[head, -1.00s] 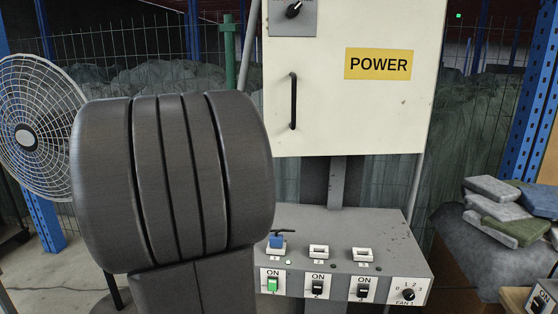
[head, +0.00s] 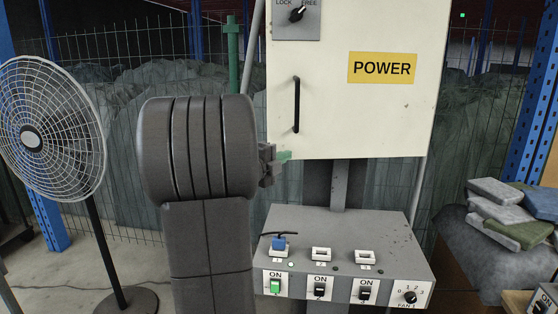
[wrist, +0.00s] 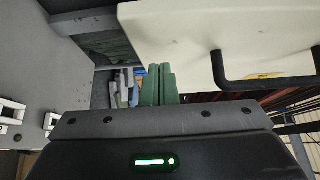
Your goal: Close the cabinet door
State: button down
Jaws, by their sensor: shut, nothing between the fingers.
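The cream cabinet door (head: 350,115) faces me in the head view, with a yellow POWER label (head: 382,68), a black bar handle (head: 296,104) and a lock knob (head: 297,14) at its top left. I cannot tell whether it stands slightly ajar. My gripper (head: 285,156) shows at the door's lower left corner, partly behind my dark arm. In the wrist view its green fingers (wrist: 158,84) are together and empty, beside the door (wrist: 185,45) and left of its handle (wrist: 228,75). I cannot tell whether they touch the door.
A grey switch panel (head: 345,245) with several switches sits below the cabinet. A fan (head: 50,130) stands at the left. Stacked stones or bags (head: 495,190) lie at the right. A wire fence runs behind.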

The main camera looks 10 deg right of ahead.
jog(key=shift+w+d, duration=0.15)
jog(key=shift+w, duration=0.5)
